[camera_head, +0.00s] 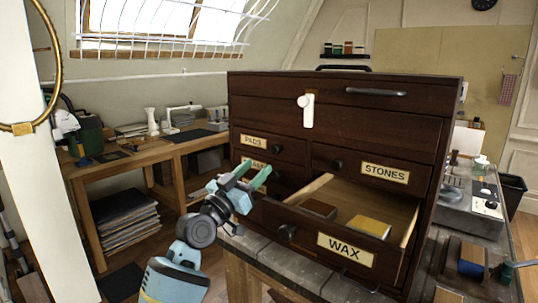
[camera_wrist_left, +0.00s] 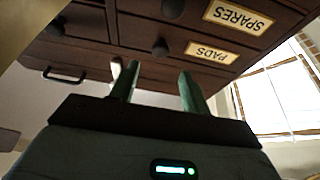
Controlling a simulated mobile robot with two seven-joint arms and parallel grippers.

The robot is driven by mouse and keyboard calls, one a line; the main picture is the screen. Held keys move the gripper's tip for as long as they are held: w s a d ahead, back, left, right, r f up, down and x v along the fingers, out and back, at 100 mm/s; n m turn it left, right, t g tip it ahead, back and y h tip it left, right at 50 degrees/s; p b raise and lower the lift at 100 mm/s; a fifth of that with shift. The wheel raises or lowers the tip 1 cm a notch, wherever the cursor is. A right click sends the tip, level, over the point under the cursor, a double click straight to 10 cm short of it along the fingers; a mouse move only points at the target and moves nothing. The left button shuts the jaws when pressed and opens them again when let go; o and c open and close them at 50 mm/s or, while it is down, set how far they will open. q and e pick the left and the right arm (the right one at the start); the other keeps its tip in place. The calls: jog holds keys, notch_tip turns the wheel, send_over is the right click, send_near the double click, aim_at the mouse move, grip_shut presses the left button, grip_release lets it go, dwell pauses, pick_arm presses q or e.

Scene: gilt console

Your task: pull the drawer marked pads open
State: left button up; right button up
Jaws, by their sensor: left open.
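The dark wooden chest (camera_head: 385,130) stands on a bench. Its PADS drawer (camera_head: 280,151), upper left, is shut, with a cream label and a round dark knob (camera_head: 247,149). In the left wrist view, upside down, the PADS label (camera_wrist_left: 212,52) and its knob (camera_wrist_left: 160,47) show beyond the fingers. My left gripper (camera_head: 254,172) is open and empty, in front of the chest's left side, slightly below the PADS knob in the head view. It also shows in the wrist view (camera_wrist_left: 158,68), fingertips on either side of the PADS knob's line, apparently short of it. My right gripper is not in view.
The WAX drawer (camera_head: 345,246) stands open at lower right, holding a yellow block (camera_head: 369,226) and a brown block. The SPARES drawer (camera_wrist_left: 238,17), below PADS, and STONES drawer (camera_head: 385,172) are shut. A white object (camera_head: 307,110) hangs on the upper front.

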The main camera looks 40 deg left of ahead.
aim_at(274, 150)
pick_arm(q)
jog(key=shift+p+x, duration=0.3)
jog(key=shift+x, duration=3.2)
jog(key=shift+c, duration=0.5)
jog(key=shift+f, duration=0.1)
grip_shut()
